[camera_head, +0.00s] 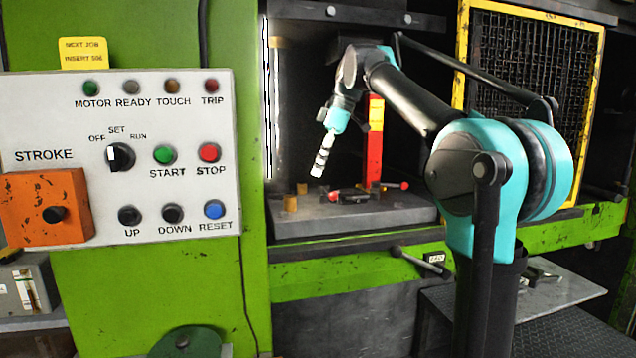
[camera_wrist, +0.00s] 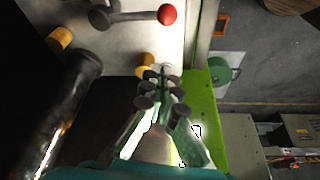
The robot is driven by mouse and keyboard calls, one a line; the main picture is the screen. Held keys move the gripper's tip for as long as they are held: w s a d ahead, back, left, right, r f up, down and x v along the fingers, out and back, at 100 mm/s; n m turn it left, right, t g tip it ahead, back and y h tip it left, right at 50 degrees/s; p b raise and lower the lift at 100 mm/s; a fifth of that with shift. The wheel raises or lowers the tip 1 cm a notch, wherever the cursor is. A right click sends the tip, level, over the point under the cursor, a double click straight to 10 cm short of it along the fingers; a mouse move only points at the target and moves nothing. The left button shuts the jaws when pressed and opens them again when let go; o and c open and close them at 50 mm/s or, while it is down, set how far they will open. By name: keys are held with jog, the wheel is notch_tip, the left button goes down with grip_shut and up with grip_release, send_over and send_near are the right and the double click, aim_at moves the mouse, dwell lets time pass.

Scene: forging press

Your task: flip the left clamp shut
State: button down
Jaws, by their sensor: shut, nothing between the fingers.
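The left clamp (camera_head: 348,196) is a dark lever with a red ball end, low on the press bed (camera_head: 400,215). In the wrist view its dark lever (camera_wrist: 132,17) lies at the top, with the red ball (camera_wrist: 167,14) toward the bed's front edge. I cannot tell how far the clamp is closed. My gripper (camera_head: 318,172) is shut and empty, pointing down above the bed's left part, up and left of the clamp. In the wrist view the fingertips (camera_wrist: 160,85) are together, apart from the lever and ball.
Two brass posts (camera_head: 290,203) (camera_head: 302,188) stand on the bed left of the clamp. A red and yellow upright (camera_head: 375,140) rises behind it. Another red ball (camera_head: 404,186) is at the right. The control panel (camera_head: 120,160) is at left; a yellow-framed mesh guard (camera_head: 535,70) is at right.

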jog(key=shift+v, duration=2.65)
